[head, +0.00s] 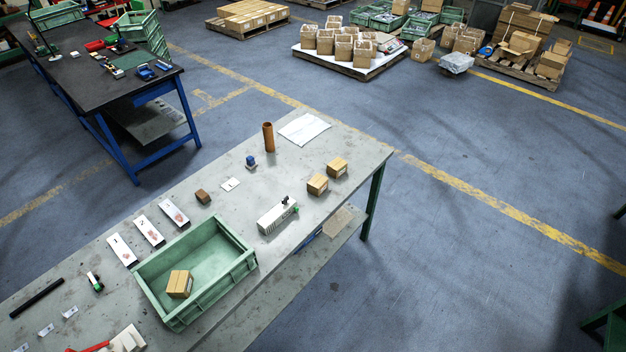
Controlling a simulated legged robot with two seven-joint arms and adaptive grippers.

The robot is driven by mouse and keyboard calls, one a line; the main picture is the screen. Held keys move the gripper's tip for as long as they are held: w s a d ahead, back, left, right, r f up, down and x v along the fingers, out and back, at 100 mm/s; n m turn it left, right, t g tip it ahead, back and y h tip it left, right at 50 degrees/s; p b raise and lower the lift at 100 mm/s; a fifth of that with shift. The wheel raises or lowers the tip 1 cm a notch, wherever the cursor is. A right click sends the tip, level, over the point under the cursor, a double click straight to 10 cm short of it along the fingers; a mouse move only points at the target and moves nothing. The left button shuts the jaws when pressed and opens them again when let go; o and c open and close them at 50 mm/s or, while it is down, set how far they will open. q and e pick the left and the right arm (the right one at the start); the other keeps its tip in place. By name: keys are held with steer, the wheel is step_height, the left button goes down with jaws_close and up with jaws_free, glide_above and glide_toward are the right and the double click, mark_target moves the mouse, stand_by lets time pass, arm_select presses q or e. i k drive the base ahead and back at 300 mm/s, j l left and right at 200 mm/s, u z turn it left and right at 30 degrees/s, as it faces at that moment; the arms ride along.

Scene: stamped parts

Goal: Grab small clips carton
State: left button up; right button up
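Two small cardboard cartons stand on the grey workbench toward its right edge, one nearer (317,184) and one a little farther back (337,168). A third small carton (179,284) sits inside the green crate (244,262) at the front of the bench. Their labels are too small to read, so I cannot tell which one holds small clips. Neither of my grippers shows in the head view.
The grey workbench (255,182) also holds a white-and-grey device (277,216), a brown tube (269,137), a brown block (202,197), white cards (149,231) and paper (304,128). A dark blue-legged table (95,70) and loaded pallets stand behind. Floor to the right is open.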

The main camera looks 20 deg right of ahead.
mark_target(317, 185)
steer(key=i+l, duration=0.15)
steer(key=l, duration=0.2)
steer(key=i+l+u, duration=0.15)
steer(key=l, duration=0.25)
steer(key=i+l, duration=0.1)
steer(key=l, duration=0.3)
steer(key=i+l+u, duration=0.1)
steer(key=l, duration=0.25)
steer(key=i+l, duration=0.15)
steer(key=l, duration=0.25)
steer(key=i+l+u, duration=0.15)
steer(key=l, duration=0.25)
